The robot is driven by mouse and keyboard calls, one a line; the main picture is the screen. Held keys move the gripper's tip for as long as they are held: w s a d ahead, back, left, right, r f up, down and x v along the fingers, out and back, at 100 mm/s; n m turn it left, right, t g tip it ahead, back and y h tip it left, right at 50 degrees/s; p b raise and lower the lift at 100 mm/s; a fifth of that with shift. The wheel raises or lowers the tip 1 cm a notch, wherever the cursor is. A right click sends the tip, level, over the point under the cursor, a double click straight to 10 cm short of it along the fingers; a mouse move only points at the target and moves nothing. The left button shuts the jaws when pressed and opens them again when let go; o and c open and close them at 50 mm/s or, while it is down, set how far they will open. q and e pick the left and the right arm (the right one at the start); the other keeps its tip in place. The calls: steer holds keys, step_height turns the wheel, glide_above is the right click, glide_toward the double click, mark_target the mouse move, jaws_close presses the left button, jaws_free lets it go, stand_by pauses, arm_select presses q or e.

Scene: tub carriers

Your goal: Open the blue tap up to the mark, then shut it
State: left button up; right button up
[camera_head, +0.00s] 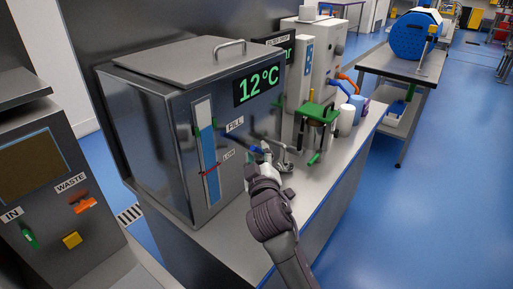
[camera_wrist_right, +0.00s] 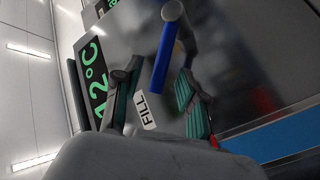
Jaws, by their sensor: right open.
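The steel tank (camera_head: 160,130) stands on the bench with a 12°C display. Its upright gauge (camera_head: 208,150) shows blue in the lower part, with a green mark beside FILL and a red mark beside LOW. The blue tap handle (camera_head: 256,149) is small and partly covered by my right gripper (camera_head: 266,163) at the tank's front. In the right wrist view the blue handle (camera_wrist_right: 162,62) reaches between the two green-padded fingers of my open right gripper (camera_wrist_right: 158,98). I cannot tell whether they touch it. My left gripper is out of view.
A green-topped stand (camera_head: 318,113) and a white dispenser (camera_head: 312,70) with orange and blue levers stand right of the tank. White cups (camera_head: 347,118) are near the bench edge. A steel cabinet (camera_head: 45,190) with coloured handles is at left.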

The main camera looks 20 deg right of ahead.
steer(key=shift+w+d, duration=0.2)
steer(key=shift+w, duration=1.1)
jaws_close()
